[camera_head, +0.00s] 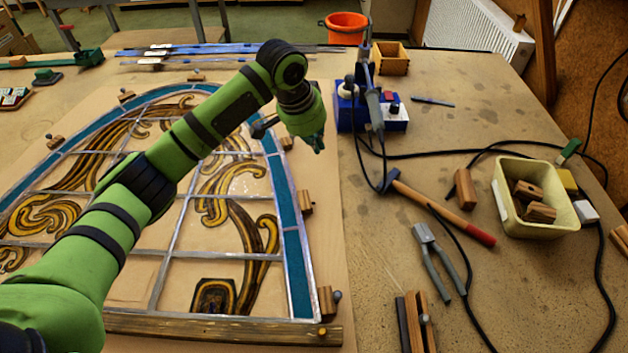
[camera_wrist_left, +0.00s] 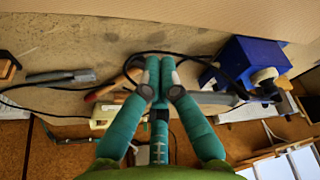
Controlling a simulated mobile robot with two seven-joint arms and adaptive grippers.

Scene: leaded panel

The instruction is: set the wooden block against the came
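The leaded panel (camera_head: 232,258) lies flat on the bench, with grey lead came (camera_head: 292,228) along its blue glass border. Wooden blocks stand at its edge, one at the right side (camera_head: 306,202) and one at the lower right corner (camera_head: 326,302). A loose wooden block (camera_head: 465,189) stands apart, right of the hammer. My arm hides part of the panel. My right gripper is not in view.
A cream bin (camera_head: 505,205) with wooden blocks stands at right. A hammer (camera_head: 440,212), pliers (camera_head: 437,262) and black cables lie between it and the panel. A blue soldering station (camera_head: 392,118) stands beyond the panel's right edge. Bare bench shows at the upper right.

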